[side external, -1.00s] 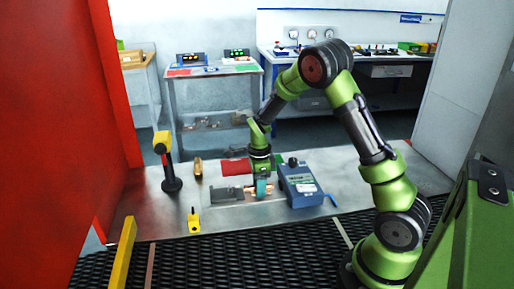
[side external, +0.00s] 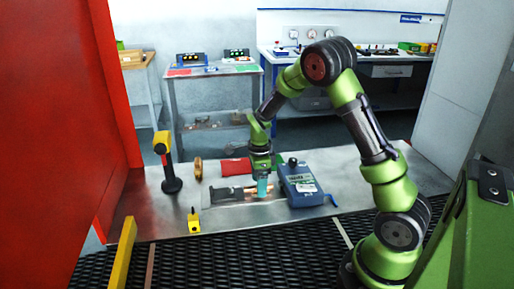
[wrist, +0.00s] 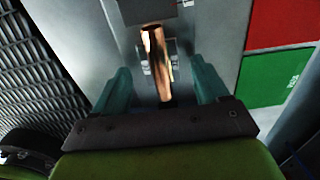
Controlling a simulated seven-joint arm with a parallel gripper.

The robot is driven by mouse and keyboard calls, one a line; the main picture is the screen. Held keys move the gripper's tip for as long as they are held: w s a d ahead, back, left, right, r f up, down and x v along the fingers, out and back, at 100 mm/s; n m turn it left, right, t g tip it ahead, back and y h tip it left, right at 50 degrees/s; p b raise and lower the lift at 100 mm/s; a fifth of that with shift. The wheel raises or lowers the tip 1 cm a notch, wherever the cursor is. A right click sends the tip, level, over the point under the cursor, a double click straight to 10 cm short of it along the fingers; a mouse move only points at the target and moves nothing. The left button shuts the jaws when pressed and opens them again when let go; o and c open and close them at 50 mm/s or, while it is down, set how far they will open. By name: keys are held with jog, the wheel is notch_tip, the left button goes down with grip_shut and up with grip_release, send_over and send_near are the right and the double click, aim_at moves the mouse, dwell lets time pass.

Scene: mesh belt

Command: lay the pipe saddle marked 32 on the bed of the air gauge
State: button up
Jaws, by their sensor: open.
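A copper-coloured curved piece (wrist: 156,62), which looks like the pipe saddle, lies lengthwise over a small grey block with white labels (wrist: 169,48) in the wrist view. Its mark cannot be read. My gripper (wrist: 161,84) is open, its two teal fingers apart on either side of the near end of the copper piece, with gaps showing. In the side view my gripper (side external: 262,196) points down beside a low dark block (side external: 228,194); the copper is mostly hidden there. I cannot tell whether the grey block is the air gauge's bed. A blue instrument (side external: 303,184) stands just right of my gripper.
A red mat (side external: 236,167) lies behind; red (wrist: 285,22) and green (wrist: 275,78) panels show in the wrist view. A black-and-yellow post (side external: 169,165), a brass piece (side external: 198,168) and a small yellow item (side external: 193,220) stand left. Dark mesh belt (side external: 200,265) runs in front.

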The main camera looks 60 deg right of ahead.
notch_tip(320, 180, up, 10)
jog(key=r, duration=0.1)
jog(key=s+a+r+n+t+y, duration=0.1)
jog(key=s+a+r+n+t, duration=0.2)
jog(key=s+a+r+n, duration=0.2)
jog(key=s+a+r+n+t+y, duration=0.1)
jog(key=s+a+r+n+t, duration=0.3)
jog(key=s+a+n, duration=0.7)
notch_tip(320, 180, up, 2)
jog(key=n, duration=0.7)
